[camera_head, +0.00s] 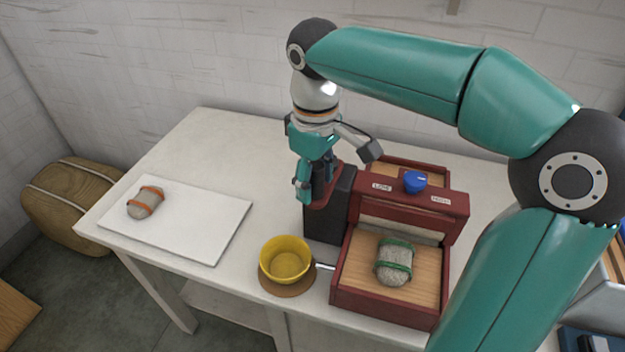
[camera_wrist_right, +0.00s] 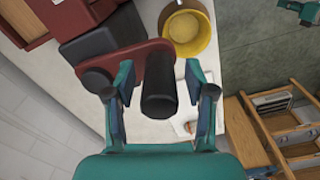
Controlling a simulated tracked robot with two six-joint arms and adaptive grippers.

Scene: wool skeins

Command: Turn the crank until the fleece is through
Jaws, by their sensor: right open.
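A dark red machine (camera_head: 455,206) with wooden trays in front and behind stands on the table. A grey fleece roll with green bands (camera_head: 394,262) lies in its front tray. On its left side is a black box; the red crank arm (camera_wrist_right: 125,66) with a black handle (camera_wrist_right: 158,95) shows in the right wrist view. My right gripper (camera_head: 313,192) points down at the crank; in its wrist view the open fingers (camera_wrist_right: 165,100) stand on both sides of the handle, with gaps showing. A teal part at that view's top right (camera_wrist_right: 296,10) looks like my left gripper, cut off by the edge.
A yellow bowl (camera_head: 285,262) stands on a brown coaster close to the machine's left. A white board (camera_head: 205,230) holds a grey roll with orange bands (camera_head: 145,202). A blue knob (camera_head: 415,181) tops the machine. A brown bag (camera_head: 65,200) lies on the floor.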

